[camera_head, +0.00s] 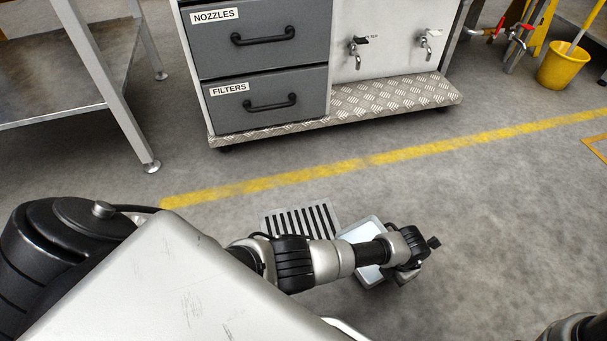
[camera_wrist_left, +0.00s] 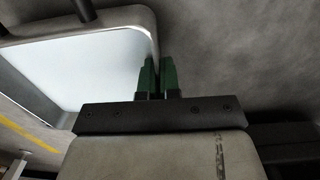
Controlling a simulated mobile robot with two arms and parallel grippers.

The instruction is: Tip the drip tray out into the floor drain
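The drip tray (camera_head: 361,232) is a shallow, pale tray with a light rim, partly hidden behind my left wrist in the head view. In the left wrist view the tray (camera_wrist_left: 75,70) fills the upper left, its inside pale blue-white. My left gripper (camera_wrist_left: 158,76) has its green fingers close together on either side of the tray's right rim, shut on it. Whether the tray touches the floor is unclear. The floor drain (camera_head: 301,220), a pale plate with dark slots, lies just left of the tray, partly behind my left arm. My right gripper is out of view.
A cabinet with grey drawers (camera_head: 264,108) and taps stands behind, above a checker-plate step (camera_head: 380,97). A yellow line (camera_head: 370,160) crosses the floor. A metal table (camera_head: 60,75) stands at left, a yellow bucket (camera_head: 562,67) at far right. Floor right of the tray is clear.

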